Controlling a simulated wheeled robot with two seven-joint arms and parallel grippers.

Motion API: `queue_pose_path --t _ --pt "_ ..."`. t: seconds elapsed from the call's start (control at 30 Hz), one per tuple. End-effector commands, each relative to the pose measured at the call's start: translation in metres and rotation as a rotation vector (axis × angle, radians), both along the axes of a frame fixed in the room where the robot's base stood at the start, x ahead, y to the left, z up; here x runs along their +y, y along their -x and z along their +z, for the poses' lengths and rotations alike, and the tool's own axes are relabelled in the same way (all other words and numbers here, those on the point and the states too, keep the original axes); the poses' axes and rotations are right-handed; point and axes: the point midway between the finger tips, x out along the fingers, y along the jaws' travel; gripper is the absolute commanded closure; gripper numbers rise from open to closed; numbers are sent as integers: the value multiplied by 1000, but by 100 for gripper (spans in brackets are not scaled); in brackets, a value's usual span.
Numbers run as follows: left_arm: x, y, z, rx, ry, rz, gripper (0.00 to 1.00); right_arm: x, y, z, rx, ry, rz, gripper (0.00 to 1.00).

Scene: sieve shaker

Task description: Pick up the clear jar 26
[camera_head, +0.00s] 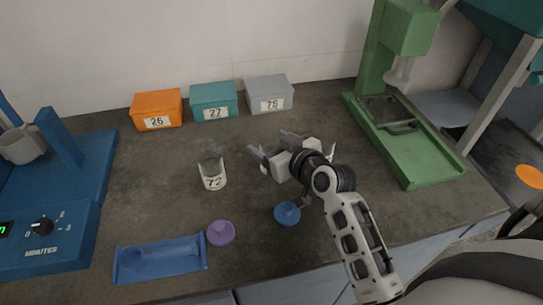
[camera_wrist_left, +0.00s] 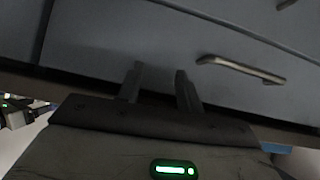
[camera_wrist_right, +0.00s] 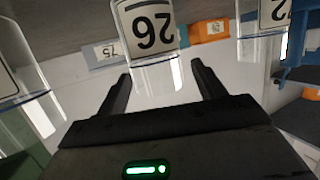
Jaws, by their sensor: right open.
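A clear jar with a white label 26 (camera_wrist_right: 150,28) shows upside down in the right wrist view, just ahead of and between my right fingertips. My right gripper (camera_wrist_right: 160,70) is open, and I see no contact with the jar. In the head view my right gripper (camera_head: 267,145) is low over the middle of the bench; I cannot make out jar 26 there, around the gripper. My left gripper (camera_wrist_left: 160,78) is open and empty, facing grey drawer fronts below the bench.
A clear jar labelled 72 (camera_head: 212,174) stands left of my right gripper. Orange (camera_head: 157,109), teal (camera_head: 214,101) and grey (camera_head: 268,94) boxes line the back. Blue (camera_head: 287,214) and purple (camera_head: 220,233) lids lie in front. A green press (camera_head: 420,160) stands right.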

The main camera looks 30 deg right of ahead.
Motion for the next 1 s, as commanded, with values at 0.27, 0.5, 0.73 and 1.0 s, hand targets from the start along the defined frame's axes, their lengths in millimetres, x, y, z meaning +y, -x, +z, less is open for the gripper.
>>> queue_pose_path --t 0.27,0.5,0.73,1.0 --pt "0 -1 1 -4 0 0 64 2 -19 -6 0 0 -1 31" --pt "1 -1 1 -4 0 0 64 2 -19 -6 0 0 -1 59" --pt "1 -1 1 -3 -1 1 64 2 -19 -5 -1 1 -1 81" --pt "1 -1 4 -3 -4 -1 64 2 -19 10 -4 2 1 81"
